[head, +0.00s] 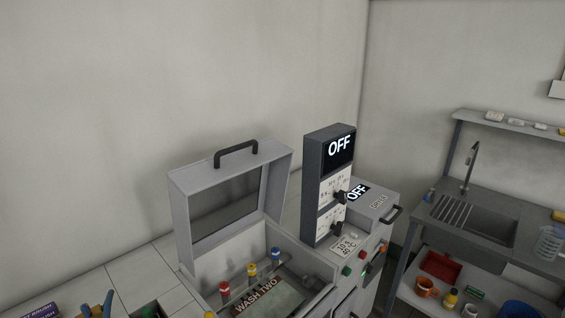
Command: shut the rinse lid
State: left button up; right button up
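A grey box-shaped lid (182,215) with a black handle on top stands raised and open at the back of a grey tank (315,298). No label reading "rinse" is legible on it. Inside the tank lies a board marked "WASH TWO" (262,300), with red, yellow and blue capped posts around it. Neither of my grippers is in view.
A tall control panel (327,185) reading "OFF" stands right of the lid. Beside it is a closed grey unit (372,203) with a black handle. A sink bench (480,220) with a lower shelf of cups and bottles is at right. White tiled counter (140,275) lies left.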

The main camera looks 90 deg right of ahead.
aim_at(274, 157)
jog(key=z, duration=0.45)
jog(key=k+l+z, duration=0.1)
jog(key=z, duration=0.75)
jog(key=l+z, duration=0.15)
jog(key=z, duration=0.25)
jog(key=l+z, duration=0.1)
jog(key=z, duration=0.35)
jog(key=l+z, duration=0.1)
jog(key=z, duration=0.3)
jog(key=j+u, duration=0.25)
jog(key=j, duration=0.25)
